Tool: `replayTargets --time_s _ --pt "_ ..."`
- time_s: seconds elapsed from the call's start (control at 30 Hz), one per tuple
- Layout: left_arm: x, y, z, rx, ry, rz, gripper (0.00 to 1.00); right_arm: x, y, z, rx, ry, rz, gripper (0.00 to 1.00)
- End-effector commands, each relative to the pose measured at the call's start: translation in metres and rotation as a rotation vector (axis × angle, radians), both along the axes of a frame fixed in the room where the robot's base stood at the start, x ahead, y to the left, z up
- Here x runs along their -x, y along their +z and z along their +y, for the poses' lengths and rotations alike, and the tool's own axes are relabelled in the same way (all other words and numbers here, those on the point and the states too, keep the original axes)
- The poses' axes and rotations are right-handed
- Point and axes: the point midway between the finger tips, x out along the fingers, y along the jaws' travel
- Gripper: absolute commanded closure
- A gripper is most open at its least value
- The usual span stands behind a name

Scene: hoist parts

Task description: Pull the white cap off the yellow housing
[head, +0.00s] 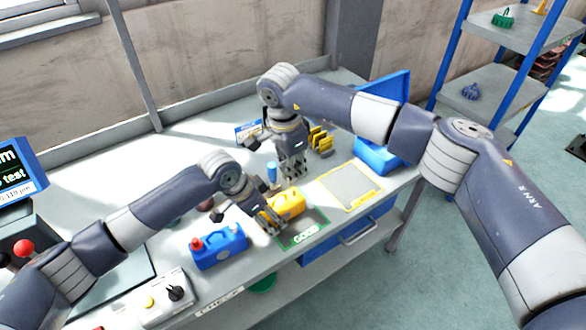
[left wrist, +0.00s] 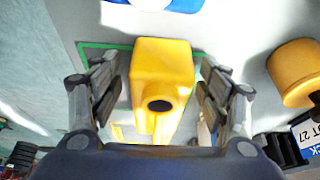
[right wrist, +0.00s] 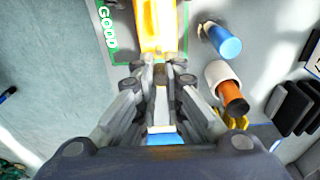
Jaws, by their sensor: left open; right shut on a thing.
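In the left wrist view the housing (left wrist: 163,70) shows a dark round hole. My left gripper (head: 262,218) is open, its fingers on either side of the housing with small gaps.
A blue housing (head: 218,247) stands to the left. A blue cylinder (head: 272,173) stands close behind the yellow housing. An orange cylinder with a white end (right wrist: 232,92) stands near my right fingers. The yellow-outlined tray (head: 350,187) is empty.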

Motion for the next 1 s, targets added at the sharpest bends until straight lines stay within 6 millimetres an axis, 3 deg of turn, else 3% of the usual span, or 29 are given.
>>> replayTargets --time_s 0.17,0.6,1.0 --pt "0.002 0.020 0.007 0.003 0.000 -0.005 0.30 0.000 0.000 0.000 0.000 0.000 0.000 1.00" --pt "0.019 0.099 0.034 0.002 0.001 -0.006 0.30 0.000 0.000 0.000 0.000 0.000 0.000 1.00" --pt "0.023 0.112 0.038 0.003 0.001 -0.004 0.30 0.000 0.000 0.000 0.000 0.000 0.000 1.00"
